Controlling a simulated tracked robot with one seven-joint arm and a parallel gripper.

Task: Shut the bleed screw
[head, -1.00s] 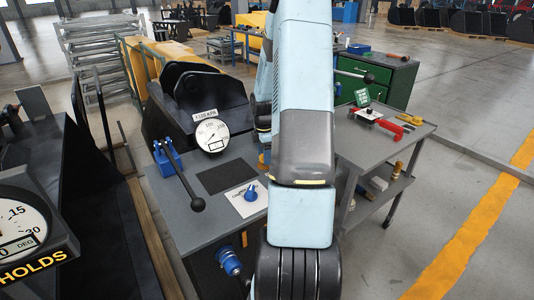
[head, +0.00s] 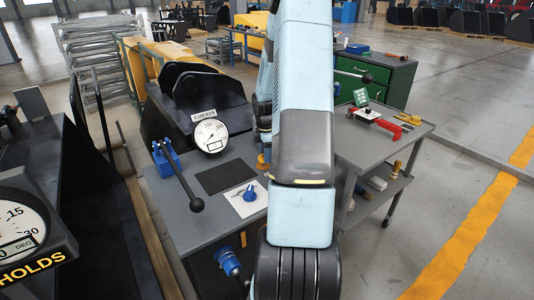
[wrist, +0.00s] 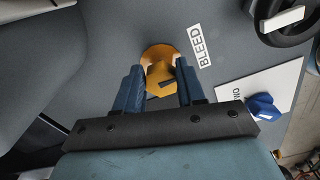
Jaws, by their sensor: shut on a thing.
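The bleed screw is an orange-yellow knob (wrist: 160,70) with a dark slot or mark on its face, beside the BLEED label (wrist: 201,46) in the wrist view. My gripper (wrist: 158,84) has its two blue fingers on either side of the knob and is shut on it. Part of the knob's near side is hidden between the fingers. In the head view a small orange part of the bleed screw (head: 262,162) shows at the left edge of my arm, which hides most of my gripper.
A blue knob (head: 250,194) on a white plate and a black-ball lever (head: 196,204) stand on the grey bench (head: 190,235). A round gauge (head: 210,136) stands behind. A grey side table (head: 350,140) with tools is at right. Open floor lies beyond it.

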